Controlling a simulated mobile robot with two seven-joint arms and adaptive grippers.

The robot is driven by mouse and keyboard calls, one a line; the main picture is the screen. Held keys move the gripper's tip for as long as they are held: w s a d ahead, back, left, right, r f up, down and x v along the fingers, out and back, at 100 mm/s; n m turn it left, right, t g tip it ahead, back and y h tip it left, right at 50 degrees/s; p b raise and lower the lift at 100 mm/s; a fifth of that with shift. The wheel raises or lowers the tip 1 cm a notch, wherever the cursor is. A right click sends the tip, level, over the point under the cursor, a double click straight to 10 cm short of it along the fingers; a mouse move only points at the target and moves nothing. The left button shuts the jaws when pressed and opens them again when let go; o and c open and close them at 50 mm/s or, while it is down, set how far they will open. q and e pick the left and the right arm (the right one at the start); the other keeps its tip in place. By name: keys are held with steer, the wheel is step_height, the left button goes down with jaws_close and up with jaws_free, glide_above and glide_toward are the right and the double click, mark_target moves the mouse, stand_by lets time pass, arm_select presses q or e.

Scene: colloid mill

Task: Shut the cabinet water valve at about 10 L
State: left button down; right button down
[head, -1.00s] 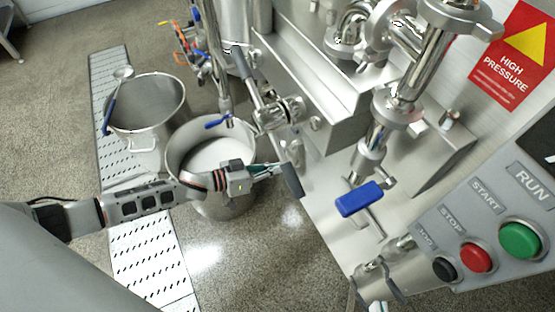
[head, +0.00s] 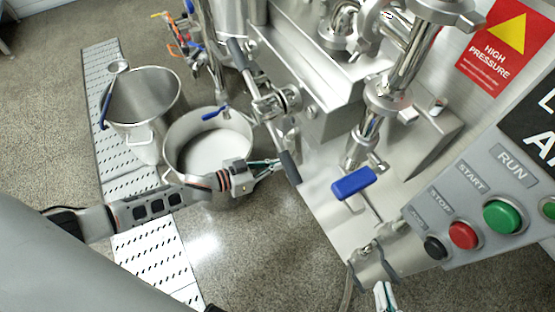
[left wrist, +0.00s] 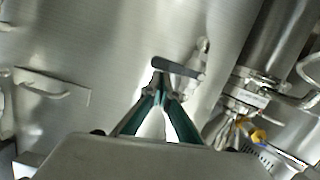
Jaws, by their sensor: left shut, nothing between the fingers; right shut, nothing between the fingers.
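A short lever with a dark grey grip (head: 290,167) stands out from the steel cabinet front in the head view. In the left wrist view the grey lever (left wrist: 180,69) lies across the fingertips, with a silver valve body (left wrist: 197,55) behind it. My left gripper (head: 276,163) is shut and empty, its tips at the lever; whether they touch it I cannot tell. It also shows in the left wrist view (left wrist: 160,88). My right gripper (head: 385,293) is shut at the bottom edge of the head view, mostly cut off. A steel pot (head: 182,125) holds whitish contents; no level marking is legible.
An empty-looking steel pot (head: 143,88) stands beside the first. A blue lever (head: 353,183) sits on a pipe, and a small blue lever (head: 215,112) is above the pot. A control panel with a green button (head: 502,216) and red button (head: 463,235) is at right.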

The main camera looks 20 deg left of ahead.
arm_select(q)
steer(key=shift+f, duration=0.1)
arm_select(e)
steer(key=shift+f, duration=0.1)
